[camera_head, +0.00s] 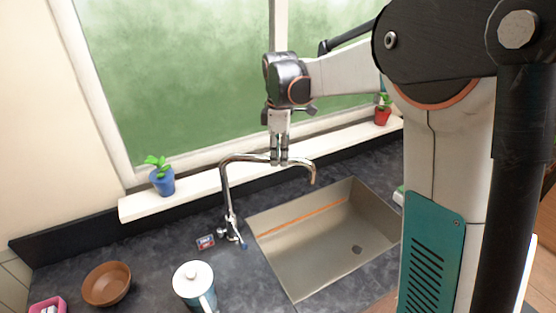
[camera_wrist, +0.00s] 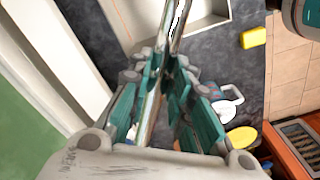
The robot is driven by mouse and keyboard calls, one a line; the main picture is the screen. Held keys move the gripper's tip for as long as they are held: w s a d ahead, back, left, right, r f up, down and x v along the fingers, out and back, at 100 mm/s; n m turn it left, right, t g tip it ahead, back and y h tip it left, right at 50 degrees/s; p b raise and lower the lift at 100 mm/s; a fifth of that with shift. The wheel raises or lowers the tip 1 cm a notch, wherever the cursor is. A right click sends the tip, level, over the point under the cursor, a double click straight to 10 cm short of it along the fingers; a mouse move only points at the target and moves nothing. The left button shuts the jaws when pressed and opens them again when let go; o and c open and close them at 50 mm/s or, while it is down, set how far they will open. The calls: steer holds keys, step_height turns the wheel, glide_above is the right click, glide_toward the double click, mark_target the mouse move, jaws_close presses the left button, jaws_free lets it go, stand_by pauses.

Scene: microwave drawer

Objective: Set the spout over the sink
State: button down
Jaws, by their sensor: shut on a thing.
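The chrome faucet spout (camera_head: 238,158) rises from the counter at the sink's left and arches right, its down-turned tip (camera_head: 312,178) over the sink basin (camera_head: 330,235). My gripper (camera_head: 280,163) points down and is shut on the spout's horizontal part, between the bend and the tip. In the wrist view the spout (camera_wrist: 152,110) runs between the fingers of my gripper (camera_wrist: 166,75). The sink's rim (camera_wrist: 215,22) shows at the top there. The fingers hide a short piece of the spout.
A blue plant pot (camera_head: 162,182) and a red one (camera_head: 382,115) sit on the windowsill. A yellow sponge (camera_wrist: 254,38) lies near the sink.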

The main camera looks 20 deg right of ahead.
steer(key=shift+w, duration=0.25)
steer(key=c, duration=1.5)
jaws_free()
steer(key=shift+w, duration=0.1)
steer(key=shift+o, duration=0.2)
steer(key=shift+r, duration=0.1)
step_height(320, 180, up, 12)
steer(key=s+a+f+m+t+b, duration=0.1)
steer(key=s+f+m+t+b, duration=0.6)
steer(key=s+f+m+b, duration=0.6)
steer(key=s+f+b, duration=0.7)
steer(key=s+f, duration=0.7)
steer(key=f, duration=0.3)
steer(key=shift+s+a, duration=0.2)
steer(key=shift+s, duration=0.05)
